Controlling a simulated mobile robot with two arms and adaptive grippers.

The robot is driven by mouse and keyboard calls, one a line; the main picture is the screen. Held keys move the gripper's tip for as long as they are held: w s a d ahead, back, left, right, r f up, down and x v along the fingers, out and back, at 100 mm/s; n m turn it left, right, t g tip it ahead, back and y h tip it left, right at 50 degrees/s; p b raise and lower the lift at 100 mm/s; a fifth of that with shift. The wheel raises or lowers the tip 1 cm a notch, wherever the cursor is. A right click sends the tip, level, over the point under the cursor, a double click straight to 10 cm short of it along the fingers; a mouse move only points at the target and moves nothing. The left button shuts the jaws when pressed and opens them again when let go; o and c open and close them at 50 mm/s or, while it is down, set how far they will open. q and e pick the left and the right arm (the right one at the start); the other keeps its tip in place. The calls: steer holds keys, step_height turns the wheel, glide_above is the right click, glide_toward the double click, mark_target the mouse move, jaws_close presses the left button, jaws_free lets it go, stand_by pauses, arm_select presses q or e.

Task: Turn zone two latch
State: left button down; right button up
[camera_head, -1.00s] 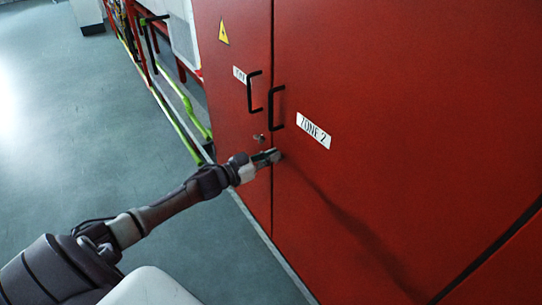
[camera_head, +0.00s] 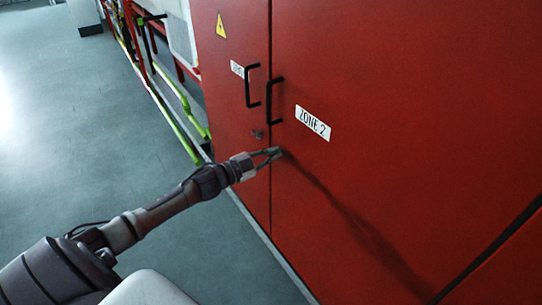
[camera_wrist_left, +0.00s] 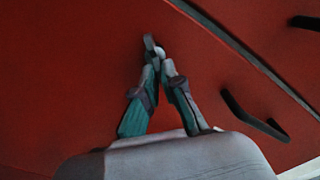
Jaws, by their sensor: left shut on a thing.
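The red cabinet door with the white ZONE 2 label (camera_head: 313,122) fills the right of the head view. My left gripper (camera_head: 274,154) is at this door, below its black handle (camera_head: 275,101) and close to the door seam. In the left wrist view the fingers of my left gripper (camera_wrist_left: 161,66) are closed on the small grey zone two latch (camera_wrist_left: 150,42), whose end shows past the fingertips. In the head view the fingertips mostly hide the latch. My right gripper is not in view.
The neighbouring door has a black handle (camera_head: 251,86), a small latch (camera_head: 258,134) and a yellow warning sign (camera_head: 221,26). Green and red pipework (camera_head: 170,110) stands along the left side of the cabinets. The grey floor (camera_head: 70,130) at left is clear.

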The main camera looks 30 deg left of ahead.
arm_select(q)
steer(key=m+b, duration=0.1)
steer(key=m, duration=0.1)
steer(key=f+m+b, duration=0.1)
steer(key=m, duration=0.1)
steer(key=shift+s+d+m, duration=0.1)
steer(key=shift+d+m, duration=0.1)
steer(key=shift+m, duration=0.2)
steer(key=m+b, duration=0.1)
steer(key=m, duration=0.1)
steer(key=m+b, duration=0.2)
steer(key=shift+d+f+m, duration=0.1)
steer(key=shift+f+m, duration=0.1)
steer(key=shift+m, duration=0.1)
steer(key=c, duration=1.3)
jaws_free()
steer(key=shift+s, duration=0.15)
steer(key=shift+s+a, duration=0.2)
steer(key=shift+s, duration=0.1)
steer(key=v, duration=1.1)
